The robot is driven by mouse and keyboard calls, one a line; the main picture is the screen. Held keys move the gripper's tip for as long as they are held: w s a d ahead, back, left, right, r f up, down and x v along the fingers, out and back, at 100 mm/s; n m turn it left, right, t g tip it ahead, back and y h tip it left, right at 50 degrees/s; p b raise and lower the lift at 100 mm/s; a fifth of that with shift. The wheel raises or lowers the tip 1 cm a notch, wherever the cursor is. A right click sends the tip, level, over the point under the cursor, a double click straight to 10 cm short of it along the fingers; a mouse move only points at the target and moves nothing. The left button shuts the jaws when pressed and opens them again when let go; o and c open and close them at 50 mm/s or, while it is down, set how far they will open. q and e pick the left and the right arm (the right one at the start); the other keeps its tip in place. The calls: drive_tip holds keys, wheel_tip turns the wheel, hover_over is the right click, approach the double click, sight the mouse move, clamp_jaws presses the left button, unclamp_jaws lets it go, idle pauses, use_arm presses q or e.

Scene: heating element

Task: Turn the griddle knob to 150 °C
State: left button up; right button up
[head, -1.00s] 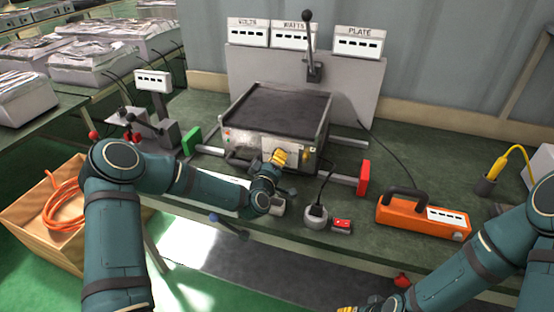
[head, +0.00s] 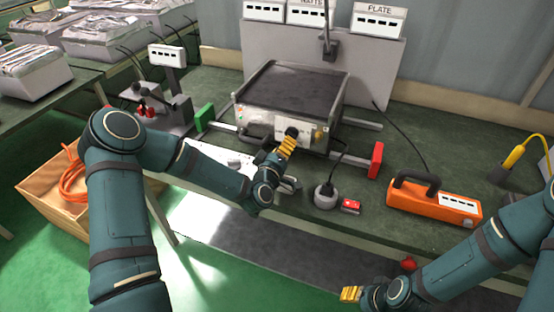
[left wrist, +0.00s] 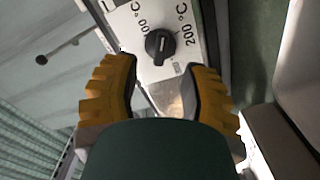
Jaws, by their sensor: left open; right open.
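The griddle (head: 296,90) is a metal box with a dark flat top on the bench. Its black knob (head: 292,132) sits on the light front panel. In the left wrist view the knob (left wrist: 160,46) lies between dial marks that read as 100 °C and 200 °C; its exact setting is unclear. My left gripper (head: 287,146) has yellow fingers and is just in front of the knob. In the left wrist view the fingers (left wrist: 160,92) are open and empty, with the knob ahead of the gap between them. My right gripper (head: 350,294) is open and empty, low in front of the bench.
An orange box with a handle (head: 433,205) stands right of the griddle. A grey socket with a plug (head: 326,197) and a small red switch (head: 350,206) are at the bench front. Red (head: 376,160) and green (head: 204,117) blocks flank the griddle.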

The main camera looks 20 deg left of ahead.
use_arm(q)
drive_tip(key=s, duration=0.6)
drive_tip(key=shift+s, duration=0.35)
drive_tip(key=shift+a, duration=0.1)
